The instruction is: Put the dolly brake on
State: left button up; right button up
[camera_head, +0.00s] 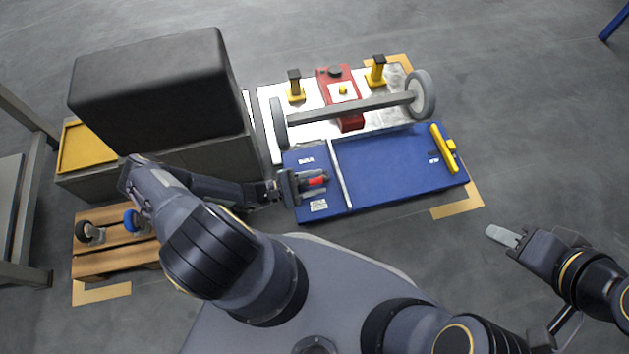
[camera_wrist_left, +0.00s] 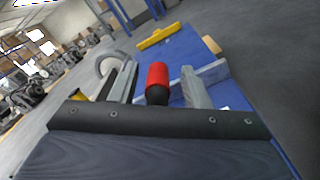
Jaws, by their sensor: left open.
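The dolly has a blue deck (camera_head: 385,170) with a pale section behind it. A red-ended handle with a black lower part (camera_wrist_left: 157,82) stands at the deck's left end; its red part also shows in the head view (camera_head: 317,181). My left gripper (camera_head: 314,184) is open, with one finger on each side of this handle; the wrist view shows gaps between it and both fingers. Where the handle joins the dolly is hidden. My right gripper (camera_head: 505,238) is off the dolly's front right, over bare floor, and whether its fingers are apart is unclear.
A yellow bar (camera_head: 443,150) lies across the deck's right end. Behind the deck are a wheeled axle (camera_head: 350,108), a red block (camera_head: 338,90) and yellow clamps (camera_head: 376,72). A large black box (camera_head: 150,90) and a wooden pallet (camera_head: 110,255) stand left. Floor at right is clear.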

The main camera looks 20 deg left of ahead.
pick_arm(q)
jog(key=p+v, duration=0.1)
jog(key=v, duration=0.7)
jog(key=shift+d, duration=0.1)
dwell(0.6)
